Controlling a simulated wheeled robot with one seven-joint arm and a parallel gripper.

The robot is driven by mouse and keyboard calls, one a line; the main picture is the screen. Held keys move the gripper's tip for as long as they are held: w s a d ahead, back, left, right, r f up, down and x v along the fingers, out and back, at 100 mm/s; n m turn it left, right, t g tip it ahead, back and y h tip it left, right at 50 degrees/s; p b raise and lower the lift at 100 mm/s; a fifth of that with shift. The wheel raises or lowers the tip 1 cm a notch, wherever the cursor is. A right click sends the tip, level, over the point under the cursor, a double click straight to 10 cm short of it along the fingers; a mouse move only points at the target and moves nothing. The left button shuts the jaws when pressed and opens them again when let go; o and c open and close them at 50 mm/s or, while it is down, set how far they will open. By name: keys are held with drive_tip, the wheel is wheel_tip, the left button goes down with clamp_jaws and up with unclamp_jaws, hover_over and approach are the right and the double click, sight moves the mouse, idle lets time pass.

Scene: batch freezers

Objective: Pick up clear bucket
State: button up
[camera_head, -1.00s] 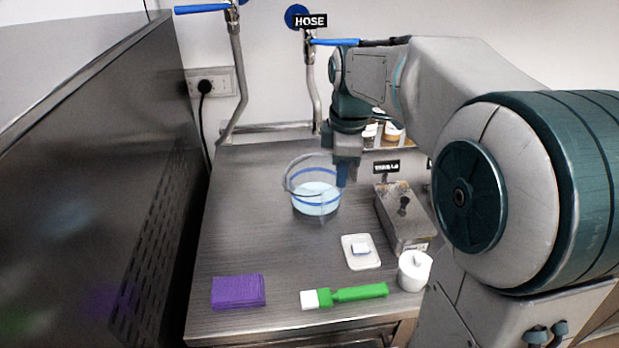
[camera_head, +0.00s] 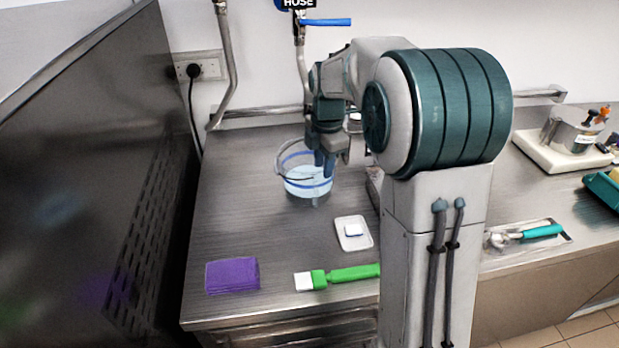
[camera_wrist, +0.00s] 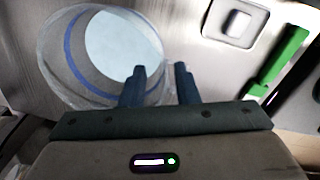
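In the wrist view the bucket (camera_wrist: 82,62) fills the upper left, seen from above. My gripper (camera_head: 325,168) is at the bucket's right side, pointing down. In the wrist view my gripper (camera_wrist: 160,76) has its two fingers apart. The left finger overlaps the bucket and the right finger lies beyond its rim, with the wall's edge between them. Whether either finger touches the wall is not clear.
A dark steel panel (camera_head: 85,170) rises at left. A hose (camera_head: 301,70) hangs behind. The counter left of the bucket is clear.

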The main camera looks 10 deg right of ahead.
sight(321, 179)
wheel_tip(321, 179, down, 5)
drive_tip(key=shift+w+a+f+p, duration=0.1)
drive_tip(key=shift+a+p, duration=0.05)
drive_tip(key=shift+p, duration=0.3)
clamp_jaws()
idle(1.2)
